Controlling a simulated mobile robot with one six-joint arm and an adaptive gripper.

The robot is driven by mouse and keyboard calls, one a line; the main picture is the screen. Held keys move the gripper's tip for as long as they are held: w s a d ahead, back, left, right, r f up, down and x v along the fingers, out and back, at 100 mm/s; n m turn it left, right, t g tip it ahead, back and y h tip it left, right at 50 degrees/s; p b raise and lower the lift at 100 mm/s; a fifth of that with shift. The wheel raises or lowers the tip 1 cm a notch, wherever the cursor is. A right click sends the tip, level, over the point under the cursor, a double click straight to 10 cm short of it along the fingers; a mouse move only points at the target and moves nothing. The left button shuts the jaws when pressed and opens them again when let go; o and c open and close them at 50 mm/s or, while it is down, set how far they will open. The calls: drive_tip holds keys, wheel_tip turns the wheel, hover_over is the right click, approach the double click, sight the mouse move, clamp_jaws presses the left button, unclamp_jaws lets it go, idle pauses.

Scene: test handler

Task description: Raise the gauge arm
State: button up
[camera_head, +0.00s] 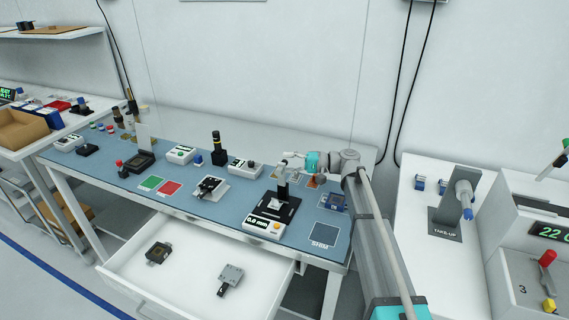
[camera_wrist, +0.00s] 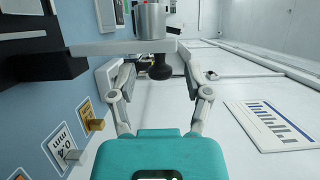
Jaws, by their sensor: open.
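I see no clear contact.
Shim squares marked with thicknesses (camera_wrist: 62,143) lie near the gauge. A dark blue box (camera_head: 333,202) and a SHIM mat (camera_head: 322,237) are to its right. An open drawer (camera_head: 195,283) sticks out in front. A white wall is behind.

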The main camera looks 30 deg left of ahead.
drive_tip(key=v, duration=1.1)
drive_tip(key=shift+s, duration=0.15)
